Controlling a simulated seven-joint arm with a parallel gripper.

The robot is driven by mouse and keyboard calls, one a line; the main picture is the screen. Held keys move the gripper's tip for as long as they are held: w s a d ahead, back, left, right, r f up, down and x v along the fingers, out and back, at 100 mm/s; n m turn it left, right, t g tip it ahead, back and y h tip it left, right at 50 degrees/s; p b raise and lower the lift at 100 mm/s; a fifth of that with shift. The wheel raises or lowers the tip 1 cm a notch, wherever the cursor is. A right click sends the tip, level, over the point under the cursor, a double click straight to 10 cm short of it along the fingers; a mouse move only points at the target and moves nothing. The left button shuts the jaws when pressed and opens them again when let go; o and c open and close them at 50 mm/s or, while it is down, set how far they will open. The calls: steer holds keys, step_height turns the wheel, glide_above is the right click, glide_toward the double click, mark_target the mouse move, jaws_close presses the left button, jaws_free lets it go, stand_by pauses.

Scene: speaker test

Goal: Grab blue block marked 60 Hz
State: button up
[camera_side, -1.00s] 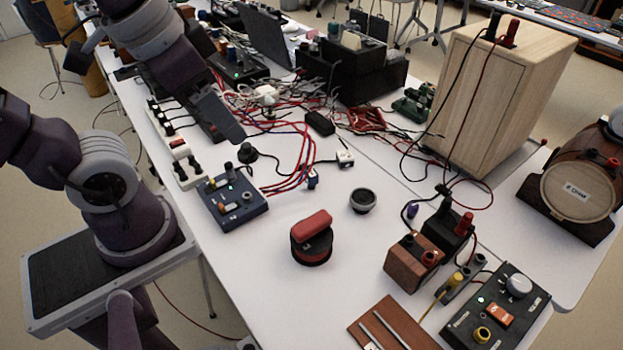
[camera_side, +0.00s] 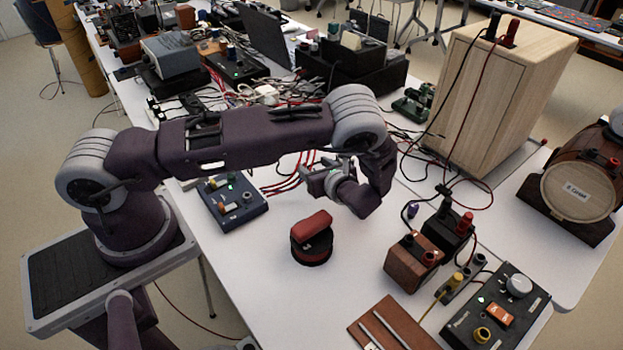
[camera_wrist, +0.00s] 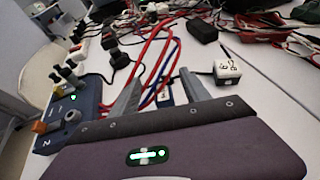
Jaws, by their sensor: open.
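A small blue block with a pale face (camera_wrist: 165,91) lies on the white table, seen between the two fingers of my gripper (camera_wrist: 160,76) in the wrist view. Its marking is too small to read. The fingers are spread apart with nothing held; I cannot tell how far above the block they are. In the side view my gripper (camera_side: 313,180) hangs over the table beside the red cables, and I cannot make out the blue block clearly behind it.
A blue control box (camera_side: 234,202) with knobs stands to the left. Red and blue cables (camera_wrist: 150,65) run close by the fingers. A red-topped round object (camera_side: 311,238) stands in front.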

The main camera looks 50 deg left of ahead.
step_height(320, 180, down, 6)
steer(key=shift+s+r, duration=0.1)
steer(key=x, duration=0.3)
steer(key=shift+r, duration=0.15)
jaws_close()
